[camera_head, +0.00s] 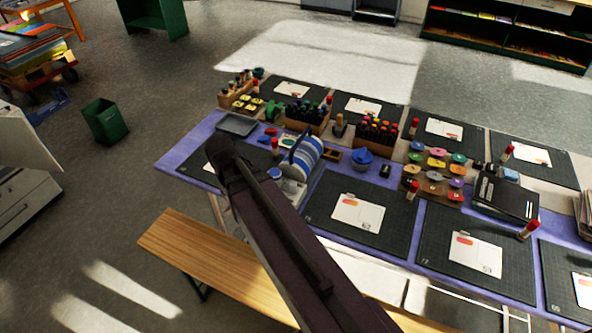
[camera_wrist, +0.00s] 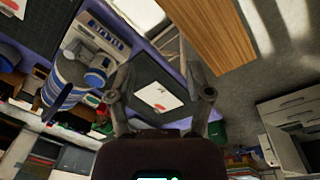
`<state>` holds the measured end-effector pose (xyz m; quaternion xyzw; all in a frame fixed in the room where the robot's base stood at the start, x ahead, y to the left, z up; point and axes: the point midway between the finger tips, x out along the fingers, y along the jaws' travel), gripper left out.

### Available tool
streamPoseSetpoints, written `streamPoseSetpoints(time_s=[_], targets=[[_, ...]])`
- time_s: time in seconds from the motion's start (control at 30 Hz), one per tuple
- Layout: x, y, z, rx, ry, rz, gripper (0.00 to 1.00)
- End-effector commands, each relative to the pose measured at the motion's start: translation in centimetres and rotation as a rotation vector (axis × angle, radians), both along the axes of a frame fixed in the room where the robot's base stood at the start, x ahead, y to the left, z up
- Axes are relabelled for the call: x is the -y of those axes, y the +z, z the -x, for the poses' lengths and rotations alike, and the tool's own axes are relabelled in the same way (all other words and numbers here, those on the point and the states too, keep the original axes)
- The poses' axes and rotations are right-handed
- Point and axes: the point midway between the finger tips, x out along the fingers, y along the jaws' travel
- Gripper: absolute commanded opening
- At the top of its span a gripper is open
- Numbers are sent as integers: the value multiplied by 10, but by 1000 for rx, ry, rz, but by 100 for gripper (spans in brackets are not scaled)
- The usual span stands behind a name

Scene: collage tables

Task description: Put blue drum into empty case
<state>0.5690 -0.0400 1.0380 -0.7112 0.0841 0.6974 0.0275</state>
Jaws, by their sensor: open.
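A small round blue container (camera_head: 362,158), which may be the blue drum, stands on the purple table behind the front row of mats. A larger blue-and-white striped cylinder (camera_head: 308,152) is to its left; it also shows in the wrist view (camera_wrist: 75,78). A small brown open tray (camera_head: 332,154) and a flat grey tray (camera_head: 237,124) both look empty; I cannot tell which is the case. My gripper (camera_wrist: 158,62) is open, with nothing visible between its fingers. In the head view my arm hides part of the table's near left side.
Dark mats with white cards (camera_head: 357,213) cover much of the purple table (camera_head: 196,152). Crates of bottles (camera_head: 378,134) and several coloured discs (camera_head: 437,163) crowd its middle. A wooden bench (camera_head: 205,258) runs along the near side. A green bin (camera_head: 104,121) stands on the floor.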

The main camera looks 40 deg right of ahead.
Motion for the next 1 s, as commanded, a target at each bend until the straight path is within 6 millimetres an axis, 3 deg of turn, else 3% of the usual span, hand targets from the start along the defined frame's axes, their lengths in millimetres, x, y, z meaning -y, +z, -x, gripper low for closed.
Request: streamPoseSetpoints(time_s=[0.03, 0.17, 0.3, 0.5, 0.6, 0.7, 1.0], targets=[[16, 3, -20, 8, -59, 29, 66], [66, 11, -59, 45, -251, 128, 66], [129, 22, -98, 101, -476, 246, 66], [203, 37, -133, 184, -720, 378, 66], [223, 41, -140, 211, -786, 414, 66], [232, 43, -142, 224, -815, 430, 66], [231, 43, -141, 226, -817, 432, 66]])
